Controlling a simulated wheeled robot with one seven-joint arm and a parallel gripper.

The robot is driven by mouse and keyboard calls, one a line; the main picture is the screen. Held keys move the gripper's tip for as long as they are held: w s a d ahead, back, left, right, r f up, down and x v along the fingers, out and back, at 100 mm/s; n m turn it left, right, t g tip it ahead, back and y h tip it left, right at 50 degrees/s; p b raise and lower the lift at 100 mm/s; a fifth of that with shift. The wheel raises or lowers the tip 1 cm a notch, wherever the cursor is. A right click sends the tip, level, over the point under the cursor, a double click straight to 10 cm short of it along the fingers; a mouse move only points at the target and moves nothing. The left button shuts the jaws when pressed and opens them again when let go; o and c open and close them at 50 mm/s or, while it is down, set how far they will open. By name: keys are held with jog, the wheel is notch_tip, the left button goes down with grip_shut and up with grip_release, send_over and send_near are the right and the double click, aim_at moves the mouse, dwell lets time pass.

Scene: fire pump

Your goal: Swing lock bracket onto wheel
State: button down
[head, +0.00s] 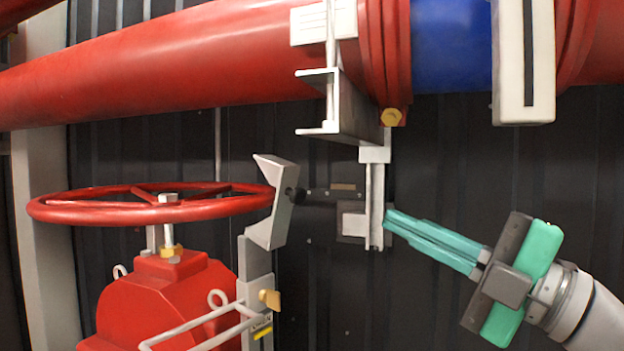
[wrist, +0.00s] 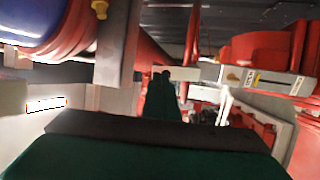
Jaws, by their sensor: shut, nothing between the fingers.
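The red handwheel (head: 150,203) lies level on top of the red valve body (head: 165,300) at the left of the head view. The grey lock bracket (head: 275,200) stands at the wheel's right rim, its angled upper plate against or very near the rim; I cannot tell whether it touches. My gripper (head: 388,220) has teal fingers, shut and empty, pointing left. The tips are right of the bracket and knob, beside a pale vertical bracket. In the wrist view, the fingers (wrist: 162,95) point away, toward a small dark knob-like shape.
A large red pipe (head: 170,65) with a blue section (head: 450,45) runs overhead. A pale support bracket (head: 375,200) hangs close to my fingertips. A wire handle and a yellow tag (head: 263,331) sit below the lock bracket. The dark ribbed wall (head: 330,290) stands behind.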

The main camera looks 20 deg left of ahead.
notch_tip(320, 180, up, 2)
jog(key=s+n+g, duration=0.1)
jog(key=s+n, duration=0.1)
send_near(294, 170)
jog(key=x, duration=0.5)
jog(key=shift+a, duration=0.15)
jog(key=shift+w+a+r, duration=0.15)
jog(key=shift+a, duration=0.4)
